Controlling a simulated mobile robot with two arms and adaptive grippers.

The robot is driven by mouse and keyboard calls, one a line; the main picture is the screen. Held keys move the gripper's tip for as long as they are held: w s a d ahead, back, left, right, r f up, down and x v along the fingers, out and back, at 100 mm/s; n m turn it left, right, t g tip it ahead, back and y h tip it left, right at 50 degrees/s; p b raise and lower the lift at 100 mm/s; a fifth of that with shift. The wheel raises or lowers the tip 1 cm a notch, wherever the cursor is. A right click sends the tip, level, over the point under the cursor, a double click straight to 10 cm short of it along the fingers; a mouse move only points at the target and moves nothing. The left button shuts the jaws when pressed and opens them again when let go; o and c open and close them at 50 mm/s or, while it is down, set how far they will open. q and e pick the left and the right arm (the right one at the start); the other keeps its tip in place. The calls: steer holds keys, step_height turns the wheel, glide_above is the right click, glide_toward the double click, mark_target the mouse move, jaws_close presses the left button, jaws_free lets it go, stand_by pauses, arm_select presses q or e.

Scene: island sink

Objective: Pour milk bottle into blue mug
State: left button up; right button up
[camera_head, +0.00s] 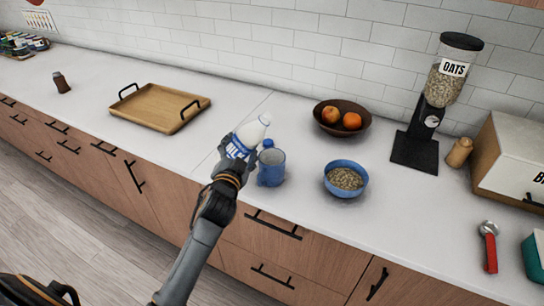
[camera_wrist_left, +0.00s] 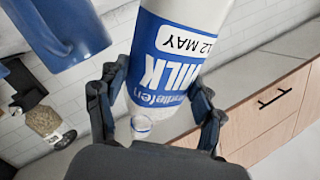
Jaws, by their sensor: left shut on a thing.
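The milk bottle (camera_head: 249,135), white with a blue label, is held in my left gripper (camera_head: 232,167). In the head view it tilts, with its white upper end leaning right. The wrist view shows the bottle (camera_wrist_left: 178,50) between my left fingers (camera_wrist_left: 155,100), with its far end out of frame. The blue mug (camera_head: 272,170) stands upright on the counter just right of my gripper. The mug (camera_wrist_left: 75,30) also shows at the upper left of the wrist view. I cannot tell what is inside the mug. My right gripper is not in view.
A blue bowl of oats (camera_head: 346,189) stands right of the mug. A brown bowl with oranges (camera_head: 342,131) and an oat dispenser (camera_head: 414,152) stand behind. A wooden tray (camera_head: 158,104) lies left. A red-handled tool (camera_head: 489,250) lies right. The counter before the tray is clear.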

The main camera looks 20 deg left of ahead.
mark_target(230, 152)
arm_select(q)
steer(key=m, duration=0.1)
steer(key=a+f+m, duration=0.1)
steer(key=m, duration=0.1)
steer(key=shift+s+a+f, duration=0.1)
steer(key=shift+s+a, duration=0.15)
steer(key=shift+s, duration=0.05)
steer(key=shift+s+a+f+m+g, duration=0.1)
steer(key=shift+a+f+m+g, duration=0.25)
steer(key=shift+m, duration=0.45)
steer(key=shift+r+y, duration=0.1)
steer(key=shift+y, duration=0.3)
steer(key=shift+m, duration=0.5)
steer(key=shift+a+p, duration=0.1)
steer(key=shift+p, duration=0.2)
steer(key=shift+s+a+m+p, duration=0.15)
steer(key=shift+m+p, duration=0.3)
steer(key=shift+m, duration=0.25)
steer(key=shift+r+m+p, duration=0.25)
steer(key=shift+m+p, duration=0.15)
steer(key=shift+p, duration=0.1)
stand_by(4.2)
